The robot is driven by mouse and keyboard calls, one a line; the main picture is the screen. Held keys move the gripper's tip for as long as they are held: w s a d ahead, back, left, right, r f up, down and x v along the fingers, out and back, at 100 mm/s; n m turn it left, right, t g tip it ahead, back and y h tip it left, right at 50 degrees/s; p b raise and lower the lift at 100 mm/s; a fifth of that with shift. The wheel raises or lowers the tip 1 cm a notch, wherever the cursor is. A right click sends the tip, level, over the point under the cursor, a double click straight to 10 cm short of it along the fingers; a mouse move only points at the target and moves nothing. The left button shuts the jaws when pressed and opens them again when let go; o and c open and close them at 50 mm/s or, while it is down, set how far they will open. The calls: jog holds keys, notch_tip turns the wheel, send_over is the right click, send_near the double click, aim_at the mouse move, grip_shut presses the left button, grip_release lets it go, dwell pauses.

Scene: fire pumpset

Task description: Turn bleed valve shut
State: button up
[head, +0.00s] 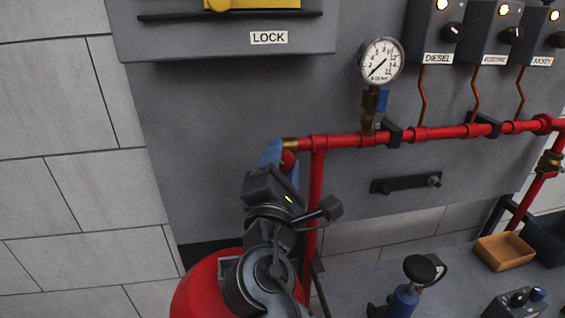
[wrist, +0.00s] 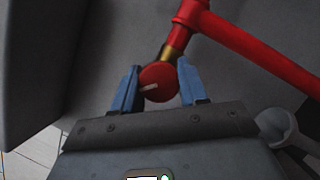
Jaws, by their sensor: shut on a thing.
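The bleed valve is a round red knob (head: 288,161) with a brass stem (head: 290,144) at the left end of the red pipe. In the wrist view, the knob (wrist: 157,84) faces me with a short pale mark slanting across it, and the brass stem (wrist: 172,51) runs behind it to the red pipe. My gripper (head: 283,158) is at the knob, with blue fingers on either side. The wrist view shows the gripper (wrist: 158,68) shut on the knob. In the head view, the fingers and wrist hide part of the knob.
The red pipe (head: 345,140) runs right along the grey panel, with a vertical branch close beside my wrist. A pressure gauge (head: 381,61) stands above the pipe. A black bracket (head: 405,184) is below. A tan tray (head: 505,251) and a blue-bodied valve (head: 403,300) are lower right.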

jog(key=m+g, duration=0.1)
jog(key=m, duration=0.1)
jog(key=m+h, duration=0.1)
jog(key=m, duration=0.2)
jog(key=shift+g, duration=0.4)
jog(key=m+g+p, duration=0.1)
jog(key=m, duration=0.2)
jog(key=shift+m, duration=0.4)
jog(key=shift+g, duration=0.3)
jog(key=o, duration=1)
jog(key=shift+o, duration=0.2)
jog(key=s, duration=0.7)
jog(key=shift+s+a+r+b, duration=0.3)
jog(key=shift+s+a+b, duration=0.05)
jog(key=shift+s+a, duration=0.05)
